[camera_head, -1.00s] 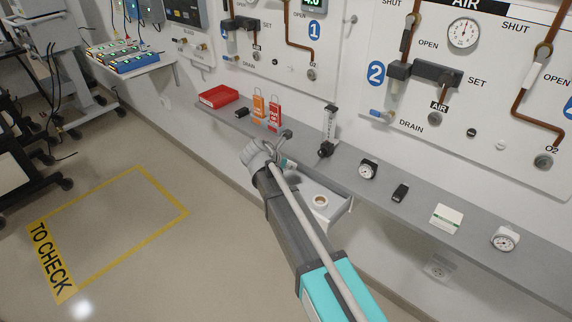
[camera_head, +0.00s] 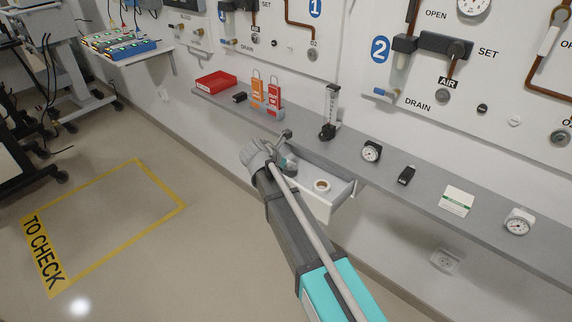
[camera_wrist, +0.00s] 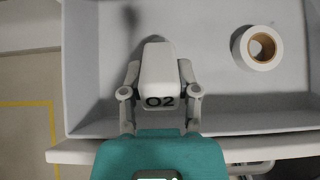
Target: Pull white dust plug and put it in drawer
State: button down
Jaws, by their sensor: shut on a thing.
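My gripper (camera_wrist: 158,95) is shut on a white plug (camera_wrist: 158,65) marked "O2" in the wrist view. The plug is held over the open drawer (camera_wrist: 85,80). In the head view the drawer (camera_head: 345,196) stands pulled out under the grey shelf, and my gripper (camera_head: 284,148) is at its left part. The held plug cannot be made out in the head view. How high it is above the drawer floor is hard to tell.
A white tape roll (camera_wrist: 258,47) lies in the drawer, right of the plug. The floor at left is open.

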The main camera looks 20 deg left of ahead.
jog(key=shift+f, duration=0.15)
jog(key=shift+c, duration=1.3)
grip_release()
jog(key=shift+s, duration=0.1)
